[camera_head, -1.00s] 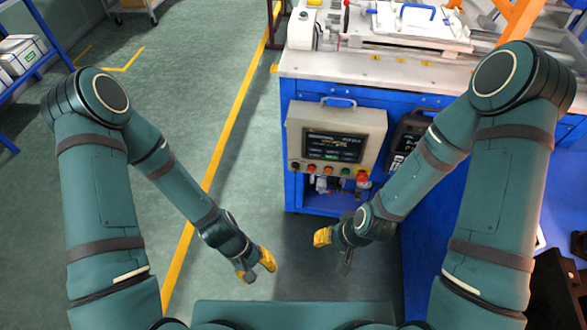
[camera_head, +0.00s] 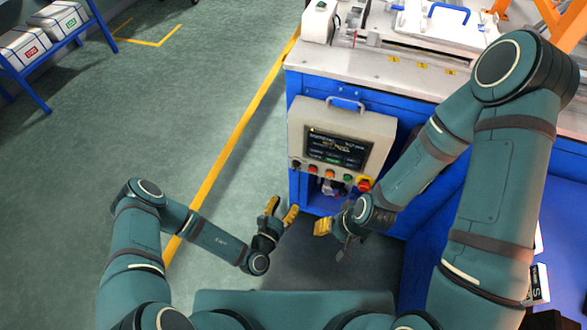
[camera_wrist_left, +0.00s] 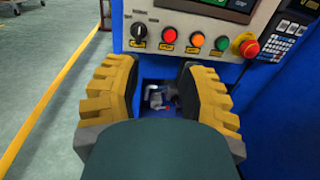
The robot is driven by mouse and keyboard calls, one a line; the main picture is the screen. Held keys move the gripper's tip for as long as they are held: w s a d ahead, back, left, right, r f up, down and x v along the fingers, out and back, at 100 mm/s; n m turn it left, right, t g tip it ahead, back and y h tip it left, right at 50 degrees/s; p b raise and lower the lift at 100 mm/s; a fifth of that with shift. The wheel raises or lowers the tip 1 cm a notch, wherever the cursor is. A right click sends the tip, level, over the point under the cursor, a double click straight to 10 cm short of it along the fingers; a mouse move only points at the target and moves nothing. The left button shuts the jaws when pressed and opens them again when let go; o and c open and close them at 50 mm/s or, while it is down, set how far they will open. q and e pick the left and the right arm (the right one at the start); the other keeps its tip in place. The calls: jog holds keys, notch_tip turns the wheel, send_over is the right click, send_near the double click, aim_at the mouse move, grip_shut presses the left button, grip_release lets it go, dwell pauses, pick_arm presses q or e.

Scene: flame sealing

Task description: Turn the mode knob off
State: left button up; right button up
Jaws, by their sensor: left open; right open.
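The mode knob (camera_wrist_left: 140,33) is a black rotary knob at the left end of the control panel's lower row in the left wrist view. It also shows small in the head view (camera_head: 297,164). The grey control panel (camera_head: 373,125) hangs on the blue cabinet front. My left gripper (camera_head: 283,208) is open and empty, below and left of the panel, its yellow fingers pointing up toward it. In the left wrist view its fingers (camera_wrist_left: 160,88) are spread below the button row, apart from the knob. My right gripper (camera_head: 331,240) is open, below the panel, to the right of the left gripper.
Red, orange and green buttons (camera_wrist_left: 197,40) and a red emergency stop (camera_wrist_left: 249,49) sit right of the knob. A keypad unit (camera_wrist_left: 290,28) is at the far right. A blue shelf with boxes (camera_head: 68,19) stands far left. The floor left of the cabinet is clear.

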aim_at(294, 169)
pick_arm(q)
jog(key=w+d+b, duration=0.1)
jog(key=w, duration=0.3)
jog(key=w+y+b, duration=0.1)
jog(key=w, duration=0.4)
jog(key=w+d+f+n+y+b, duration=0.1)
jog(key=w, duration=0.4)
jog(key=shift+d+t, duration=0.3)
jog(key=shift+t, duration=0.1)
jog(key=shift+s, duration=0.1)
grip_shut()
